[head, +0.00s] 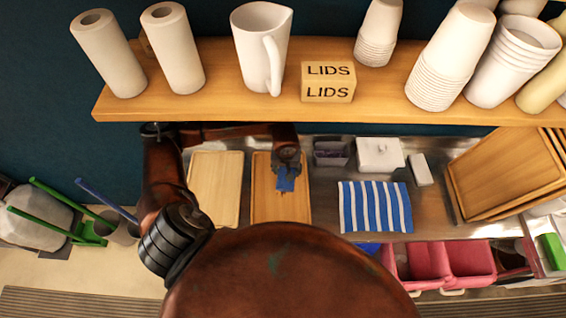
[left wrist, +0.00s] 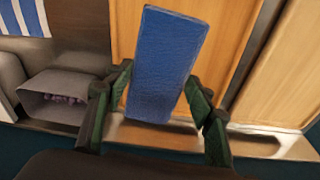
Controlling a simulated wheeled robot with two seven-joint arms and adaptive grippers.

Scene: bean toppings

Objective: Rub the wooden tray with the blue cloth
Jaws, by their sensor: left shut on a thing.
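The wooden tray (head: 268,208) lies on the metal counter, below the shelf. It also shows in the left wrist view (left wrist: 228,45), behind the cloth. The blue cloth (head: 285,184) is a small flat blue piece over the tray; in the left wrist view the cloth (left wrist: 166,62) stands between my fingers. My left gripper (head: 285,170) is shut on the blue cloth, near the tray's far end. I cannot tell whether the cloth touches the tray. In the left wrist view the left gripper's fingers (left wrist: 158,108) sit on both sides of the cloth. My right gripper is not in view.
A paler wooden board (head: 215,185) lies left of the tray. A grey container (head: 331,152), a white lidded box (head: 380,154) and a blue-striped towel (head: 375,207) are to the right. A wooden shelf (head: 220,85) with cups and a pitcher overhangs the counter.

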